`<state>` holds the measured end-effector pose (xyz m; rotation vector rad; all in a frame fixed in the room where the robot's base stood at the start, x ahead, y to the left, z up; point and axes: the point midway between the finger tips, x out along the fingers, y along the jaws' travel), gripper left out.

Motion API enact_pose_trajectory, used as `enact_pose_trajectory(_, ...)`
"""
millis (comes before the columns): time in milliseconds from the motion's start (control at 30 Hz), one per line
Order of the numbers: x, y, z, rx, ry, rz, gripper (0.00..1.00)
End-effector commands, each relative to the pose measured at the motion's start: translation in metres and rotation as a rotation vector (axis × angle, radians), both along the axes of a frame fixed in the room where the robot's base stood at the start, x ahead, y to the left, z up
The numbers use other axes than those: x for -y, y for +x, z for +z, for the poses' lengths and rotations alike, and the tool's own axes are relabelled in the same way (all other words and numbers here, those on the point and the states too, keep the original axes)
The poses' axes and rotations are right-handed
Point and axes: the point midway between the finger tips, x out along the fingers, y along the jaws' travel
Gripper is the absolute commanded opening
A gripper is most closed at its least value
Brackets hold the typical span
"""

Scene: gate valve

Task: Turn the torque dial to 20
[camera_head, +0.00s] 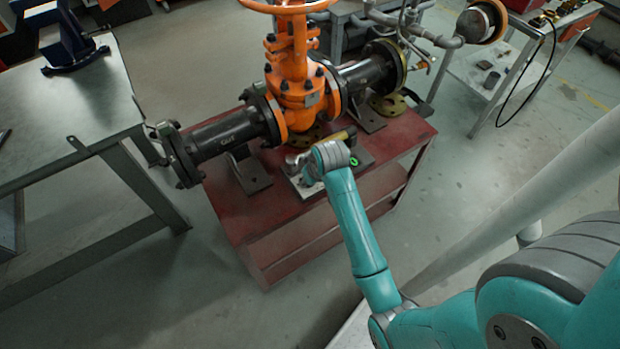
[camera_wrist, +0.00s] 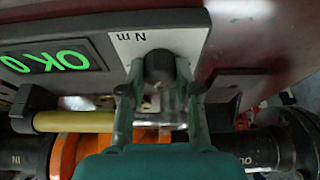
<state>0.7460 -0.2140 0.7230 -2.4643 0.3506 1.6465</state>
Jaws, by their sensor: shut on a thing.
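The torque dial (camera_wrist: 160,66) is a small dark round knob on a light panel (camera_wrist: 190,40) marked "N m", seen upside down in the wrist view. My gripper (camera_wrist: 160,92) is shut on the dial, one finger on each side. A dark display (camera_wrist: 48,55) beside the panel shows green characters that look like "OK" and a 0. The dial's pointer and any scale marks cannot be made out. In the head view, my gripper (camera_head: 312,170) is at the device on the red bench, where a green light (camera_head: 354,162) shows. The dial is hidden there.
A yellow-handled tool (camera_wrist: 75,122) lies close beside my gripper. The orange gate valve (camera_head: 300,90) with dark flanged pipes (camera_head: 228,135) stands behind it on the red bench (camera_head: 270,225). A grey table (camera_head: 90,100) is at left, a cart (camera_head: 500,75) at right.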

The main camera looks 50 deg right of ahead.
Motion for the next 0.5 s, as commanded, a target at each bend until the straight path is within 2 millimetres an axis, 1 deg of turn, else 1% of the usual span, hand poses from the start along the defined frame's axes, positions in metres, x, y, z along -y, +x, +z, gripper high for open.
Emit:
enact_pose_trajectory(200,-0.0002,-0.0003,-0.0003,-0.001,0.001,0.001,0.0)
enact_pose_trajectory(233,-0.0002,-0.0002,-0.0003,-0.001,0.001,0.001,0.37)
enact_pose_trajectory(267,-0.0002,-0.0002,-0.0003,-0.001,0.001,0.001,0.45)
enact_pose_trajectory(300,-0.0002,-0.0002,-0.0003,-0.001,0.001,0.001,0.55)
enact_pose_trajectory(333,-0.0002,-0.0002,-0.0003,-0.001,0.001,0.001,0.57)
enact_pose_trajectory(500,-0.0001,-0.0001,-0.0002,0.0,-0.001,0.002,0.57)
